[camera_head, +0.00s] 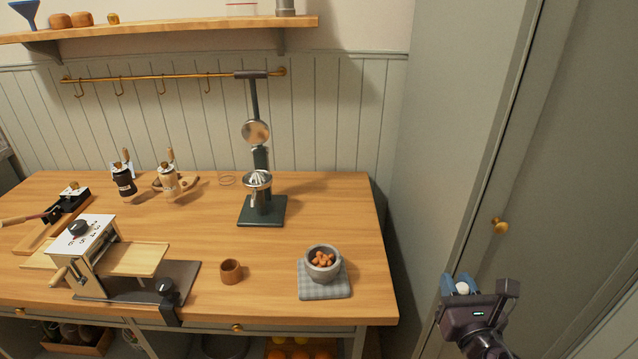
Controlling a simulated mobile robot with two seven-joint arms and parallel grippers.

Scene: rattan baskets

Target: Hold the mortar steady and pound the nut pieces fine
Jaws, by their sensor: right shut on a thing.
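The grey stone mortar (323,272) stands upright on a checked cloth (324,291) near the table's front right corner. Several brown nut pieces (322,259) lie in it and show above its rim. My right gripper (461,284) is off the table's right side, clear of the mortar. It is shut on a pale, rounded thing (462,288), mostly hidden by the fingers; I cannot tell for sure that it is a pestle. My left gripper is not in view.
A small wooden cup (231,271) stands left of the mortar. A citrus press (258,190) stands behind. A slicer-like device (120,260) fills the front left; two grinders (124,179) stand behind it. A tall cabinet (480,150) stands right. The table's right rear is clear.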

